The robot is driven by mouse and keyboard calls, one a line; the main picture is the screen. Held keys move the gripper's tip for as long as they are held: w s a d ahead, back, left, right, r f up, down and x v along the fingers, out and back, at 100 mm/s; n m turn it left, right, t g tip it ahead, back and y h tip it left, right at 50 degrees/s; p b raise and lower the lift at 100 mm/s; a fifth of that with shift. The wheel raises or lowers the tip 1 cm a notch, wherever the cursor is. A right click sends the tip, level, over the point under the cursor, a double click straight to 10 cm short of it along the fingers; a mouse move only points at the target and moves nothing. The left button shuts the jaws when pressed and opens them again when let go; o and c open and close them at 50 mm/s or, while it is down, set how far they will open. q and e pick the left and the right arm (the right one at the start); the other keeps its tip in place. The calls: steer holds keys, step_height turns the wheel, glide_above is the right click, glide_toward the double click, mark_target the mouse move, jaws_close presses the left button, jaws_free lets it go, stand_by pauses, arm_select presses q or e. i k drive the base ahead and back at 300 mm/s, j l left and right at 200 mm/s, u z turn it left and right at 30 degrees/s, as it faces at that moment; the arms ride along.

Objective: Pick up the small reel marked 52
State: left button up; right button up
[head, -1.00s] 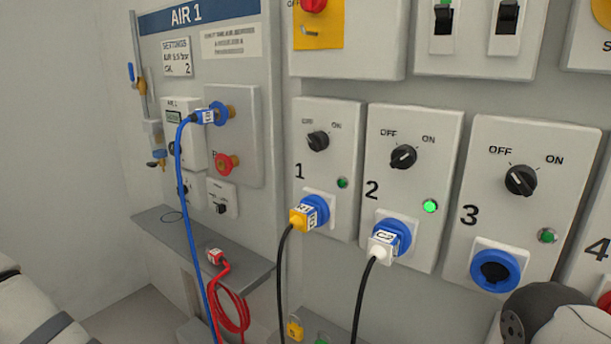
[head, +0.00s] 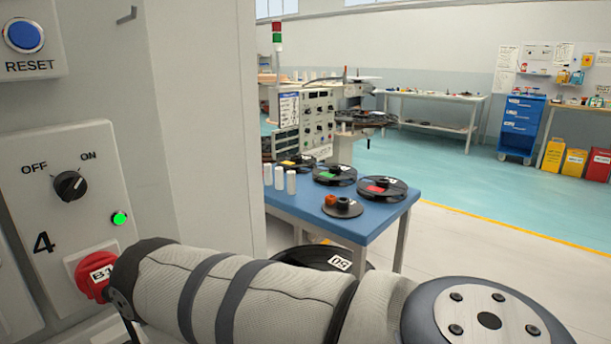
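Several dark reels lie on a blue-topped table (head: 345,228) in the middle distance. One has a red centre (head: 380,187), one a green centre (head: 332,174) and one a yellow centre (head: 296,162). A smaller dark reel (head: 346,208) lies near the front edge with a small orange-brown piece beside or on it. Their labels are too small to read, so I cannot tell which is marked 52. A larger dark reel (head: 310,257) is below the table, partly hidden by my arm; its white label looks tilted or inverted. Neither gripper is in view.
A panel with switch 4 (head: 70,205), its green lamp lit, and a red plug (head: 97,274) marked B1 stand close at left. White cylinders (head: 280,178) stand on the table. Open floor (head: 470,245) lies right of it. A blue cabinet (head: 520,128) and bins are farther back.

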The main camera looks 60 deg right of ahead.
mark_target(331, 177)
steer(key=z, duration=2.35)
